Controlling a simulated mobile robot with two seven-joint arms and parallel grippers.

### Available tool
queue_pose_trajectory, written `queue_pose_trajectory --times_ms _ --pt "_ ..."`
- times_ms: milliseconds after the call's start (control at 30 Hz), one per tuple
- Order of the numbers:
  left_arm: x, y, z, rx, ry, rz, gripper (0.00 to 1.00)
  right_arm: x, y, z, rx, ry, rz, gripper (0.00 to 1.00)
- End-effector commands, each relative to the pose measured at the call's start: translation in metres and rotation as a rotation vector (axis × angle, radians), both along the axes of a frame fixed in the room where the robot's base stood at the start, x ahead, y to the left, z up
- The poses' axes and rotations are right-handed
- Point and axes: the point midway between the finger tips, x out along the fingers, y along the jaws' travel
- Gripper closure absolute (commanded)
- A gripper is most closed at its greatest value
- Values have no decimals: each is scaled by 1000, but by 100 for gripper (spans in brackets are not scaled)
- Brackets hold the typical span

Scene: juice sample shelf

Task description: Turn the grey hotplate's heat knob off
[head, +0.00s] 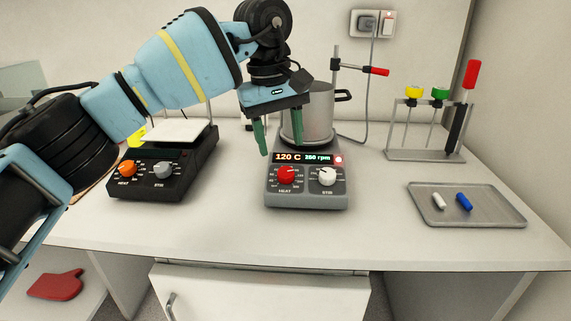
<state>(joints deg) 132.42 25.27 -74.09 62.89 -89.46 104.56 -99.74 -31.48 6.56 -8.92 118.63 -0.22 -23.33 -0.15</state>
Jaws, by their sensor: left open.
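The grey hotplate (306,197) stands on the bench in the middle of the head view. Its red heat knob (286,174) is at the left of the front panel, and its white stir knob (327,176) is at the right. The display (303,157) reads 120 C and 350 rpm, with a red light beside it. A metal pot (309,112) stands on top. My left gripper (281,146) is open and empty, its green fingers pointing down above the heat knob and partly in front of the hotplate and pot. My right gripper is not in view.
A black hotplate (150,190) with an orange knob stands at the left. A grey tray (484,216) with a white and a blue bar is at the right. A rack (426,156) of tools stands behind it. The bench front (370,245) is clear.

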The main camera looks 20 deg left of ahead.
Motion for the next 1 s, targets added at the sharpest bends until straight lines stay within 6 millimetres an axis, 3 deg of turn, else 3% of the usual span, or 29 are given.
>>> queue_pose_trajectory --times_ms 200,400,800,1000 --pt "3 -3 -36 0 3 0 48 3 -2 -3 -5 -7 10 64" --pt "5 -6 -57 -1 1 0 48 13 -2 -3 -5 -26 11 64" --pt "5 -7 -63 -1 0 0 48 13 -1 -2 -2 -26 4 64" --pt "5 -7 -63 -1 0 0 74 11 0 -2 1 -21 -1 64"
